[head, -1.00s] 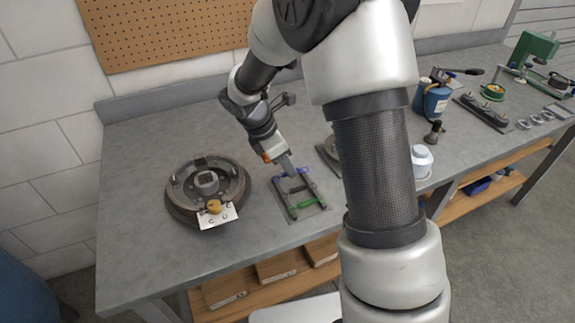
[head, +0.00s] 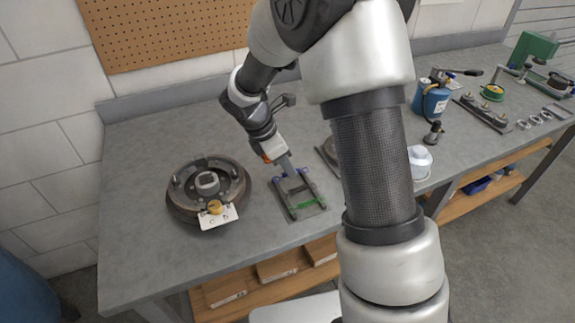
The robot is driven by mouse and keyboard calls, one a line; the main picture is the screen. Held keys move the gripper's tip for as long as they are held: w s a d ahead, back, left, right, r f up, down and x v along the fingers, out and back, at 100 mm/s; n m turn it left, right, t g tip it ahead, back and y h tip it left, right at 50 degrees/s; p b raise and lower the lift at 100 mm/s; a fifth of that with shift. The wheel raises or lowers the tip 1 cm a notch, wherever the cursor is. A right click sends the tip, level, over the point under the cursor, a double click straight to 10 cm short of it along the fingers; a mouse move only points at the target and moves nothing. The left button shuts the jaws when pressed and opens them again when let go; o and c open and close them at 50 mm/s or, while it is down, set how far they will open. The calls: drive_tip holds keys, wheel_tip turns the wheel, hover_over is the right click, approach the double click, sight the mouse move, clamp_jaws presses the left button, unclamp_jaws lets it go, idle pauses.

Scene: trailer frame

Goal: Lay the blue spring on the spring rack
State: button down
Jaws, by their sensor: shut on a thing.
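The spring rack (head: 295,212) is a small dark frame on a flat plate on the bench, right of the brake drum. The blue spring (head: 280,179) shows as short blue parts at the rack's far end, on both sides of my gripper's tip. A green spring (head: 311,202) lies across the near part of the rack. My gripper (head: 288,172) points down at the far end of the rack, shut on the blue spring. The fingers hide the spring's middle, and I cannot tell whether the spring touches the rack.
A brake drum assembly (head: 208,188) with a white tag (head: 218,217) stands left of the rack. The bench (head: 140,250) is clear at front left.

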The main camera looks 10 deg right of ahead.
drive_tip(key=shift+f, duration=0.7)
idle(1.9)
drive_tip(key=c, duration=1.7)
unclamp_jaws()
drive_tip(key=shift+c, duration=0.6)
drive_tip(key=shift+c, duration=1.1)
drive_tip(key=shift+r, duration=0.1)
drive_tip(key=shift+r+p, duration=3.2)
drive_tip(key=shift+r, duration=0.2)
